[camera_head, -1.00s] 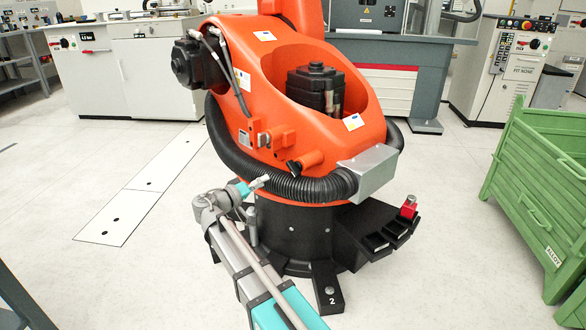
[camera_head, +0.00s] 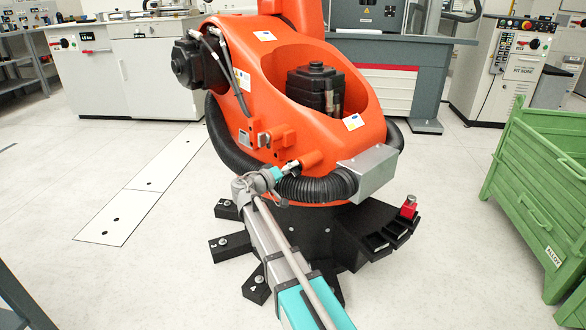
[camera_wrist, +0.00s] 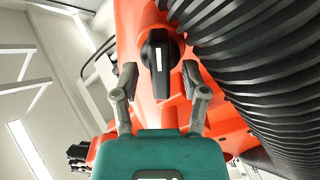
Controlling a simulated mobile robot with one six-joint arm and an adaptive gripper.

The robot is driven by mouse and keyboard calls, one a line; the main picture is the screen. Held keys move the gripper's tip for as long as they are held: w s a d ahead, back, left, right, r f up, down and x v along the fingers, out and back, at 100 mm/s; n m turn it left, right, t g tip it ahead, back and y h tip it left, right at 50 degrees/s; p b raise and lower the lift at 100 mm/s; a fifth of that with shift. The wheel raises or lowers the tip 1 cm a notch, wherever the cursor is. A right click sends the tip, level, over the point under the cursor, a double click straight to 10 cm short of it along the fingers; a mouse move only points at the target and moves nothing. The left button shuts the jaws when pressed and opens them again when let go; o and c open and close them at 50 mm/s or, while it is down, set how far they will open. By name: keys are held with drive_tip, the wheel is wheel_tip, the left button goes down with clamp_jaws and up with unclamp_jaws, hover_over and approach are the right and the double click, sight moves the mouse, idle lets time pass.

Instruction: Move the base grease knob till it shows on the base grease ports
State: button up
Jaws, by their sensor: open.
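The knob, a black rotary handle with a white pointer line (camera_wrist: 158,60), sits on an orange boss of the big orange robot. In the wrist view the pointer line runs nearly upright. My gripper (camera_wrist: 160,82) is open, with one grey finger on each side of the knob's lower end; I cannot tell whether either touches it. In the head view my gripper (camera_head: 284,170) is at the orange boss (camera_head: 311,160) and largely hides the knob. No grease port labels can be read.
A thick black ribbed hose (camera_head: 315,188) passes close beside the knob and fills the right of the wrist view (camera_wrist: 245,60). A grey box (camera_head: 368,172) and a black tray with a red piece (camera_head: 408,208) are to the right. A green crate (camera_head: 545,180) stands farther right.

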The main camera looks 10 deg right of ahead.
drive_tip(key=shift+w+d, duration=0.1)
drive_tip(key=shift+d, duration=0.05)
clamp_jaws()
drive_tip(key=shift+m, duration=0.3)
drive_tip(key=shift+d+r+m, duration=0.1)
drive_tip(key=shift+m, duration=1.9)
unclamp_jaws()
